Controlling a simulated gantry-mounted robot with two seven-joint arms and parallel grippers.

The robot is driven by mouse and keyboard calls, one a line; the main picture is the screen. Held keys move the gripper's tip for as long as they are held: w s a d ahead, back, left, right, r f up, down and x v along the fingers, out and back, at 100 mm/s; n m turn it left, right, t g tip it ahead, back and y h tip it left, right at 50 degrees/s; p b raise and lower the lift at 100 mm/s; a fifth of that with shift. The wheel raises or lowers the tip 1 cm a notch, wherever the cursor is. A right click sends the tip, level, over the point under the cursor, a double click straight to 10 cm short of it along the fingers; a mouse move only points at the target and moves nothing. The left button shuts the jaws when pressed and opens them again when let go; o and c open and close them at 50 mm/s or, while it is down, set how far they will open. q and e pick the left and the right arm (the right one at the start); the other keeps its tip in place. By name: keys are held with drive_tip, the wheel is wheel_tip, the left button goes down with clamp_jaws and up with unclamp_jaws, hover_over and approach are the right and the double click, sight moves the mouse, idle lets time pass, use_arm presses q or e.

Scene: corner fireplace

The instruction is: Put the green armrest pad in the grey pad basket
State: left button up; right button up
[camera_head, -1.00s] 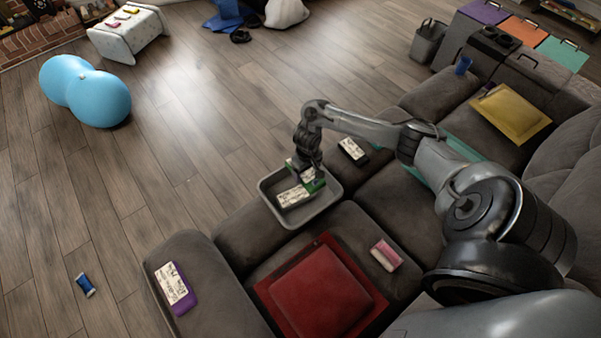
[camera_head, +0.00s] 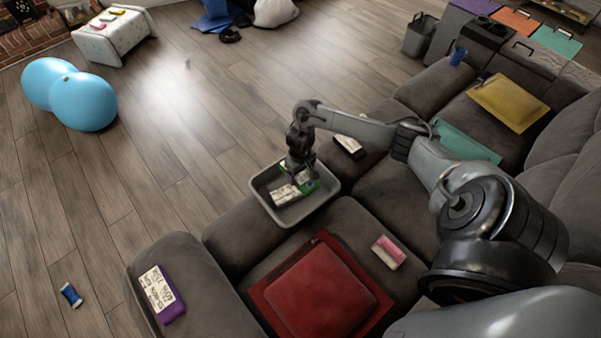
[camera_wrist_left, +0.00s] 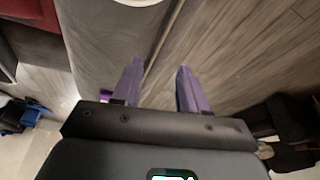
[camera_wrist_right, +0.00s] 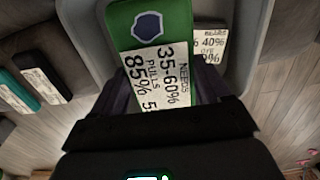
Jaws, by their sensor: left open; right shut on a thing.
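The green armrest pad (camera_wrist_right: 150,25) has a dark shield mark and a white label in the right wrist view. My right gripper (camera_head: 300,170) is shut on it and holds it at the grey pad basket (camera_head: 325,206); its green edge (camera_head: 313,185) shows in the head view. I cannot tell whether the pad touches the basket floor. Another white-labelled item (camera_wrist_right: 211,45) lies in the basket beside the pad. The basket's grey wall (camera_wrist_right: 255,35) shows in the right wrist view. My left gripper (camera_wrist_left: 158,85) is open and empty, with purple fingers; it is not visible in the head view.
The basket stands on the grey sofa. A black pad with a white label (camera_head: 350,146) lies behind it, and a pink pad (camera_head: 388,252) and red cushion (camera_head: 325,290) in front. A purple pad (camera_head: 172,308) lies on the left armrest. A blue item (camera_head: 71,295) is on the floor.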

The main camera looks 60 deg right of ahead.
drive_tip(key=o, duration=1.1)
drive_tip(key=shift+r, duration=0.1)
drive_tip(key=shift+r+p, duration=3.45)
drive_tip(key=shift+r, duration=1.9)
drive_tip(key=shift+w+f, duration=0.1)
